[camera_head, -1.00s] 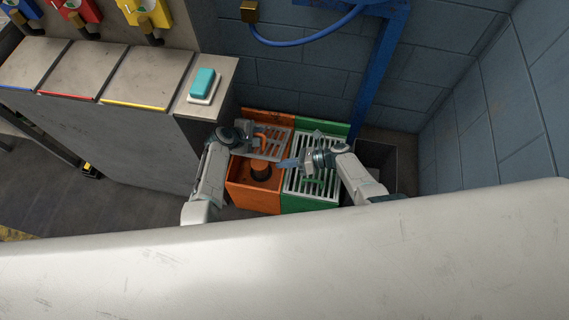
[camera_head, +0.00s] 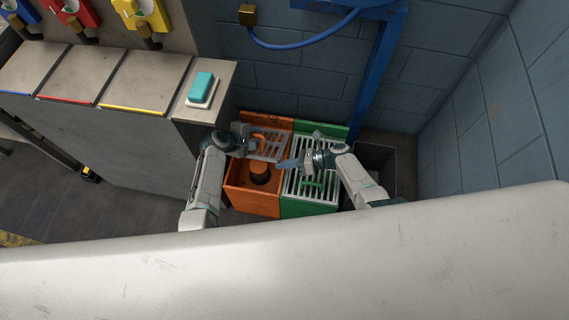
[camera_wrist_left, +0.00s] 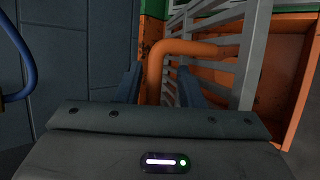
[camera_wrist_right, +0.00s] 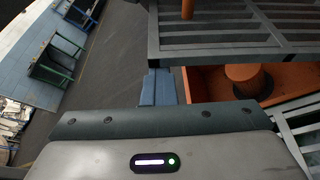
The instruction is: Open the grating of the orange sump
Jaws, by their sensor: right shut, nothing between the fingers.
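The orange sump (camera_head: 238,202) stands against the back wall. Its front part is uncovered, showing an orange cylinder with a dark top (camera_head: 260,172). Its grey grating (camera_head: 270,150) is raised and tilted over the rear part. The grating's orange handle (camera_wrist_left: 154,72) passes between the two fingers of my left gripper (camera_wrist_left: 160,88); they stand apart, with visible gaps beside the handle. My right gripper (camera_head: 288,164) is shut and empty near the border with the green sump. In the right wrist view its closed fingers (camera_wrist_right: 157,88) are below and beside the grating (camera_wrist_right: 215,35).
The green sump (camera_head: 318,208) adjoins on the right, covered by its slatted grating (camera_head: 305,187). A dark open bin (camera_head: 388,160) is right of it. A grey cabinet with a teal block (camera_head: 201,86) stands left. A blue post (camera_head: 380,70) rises behind.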

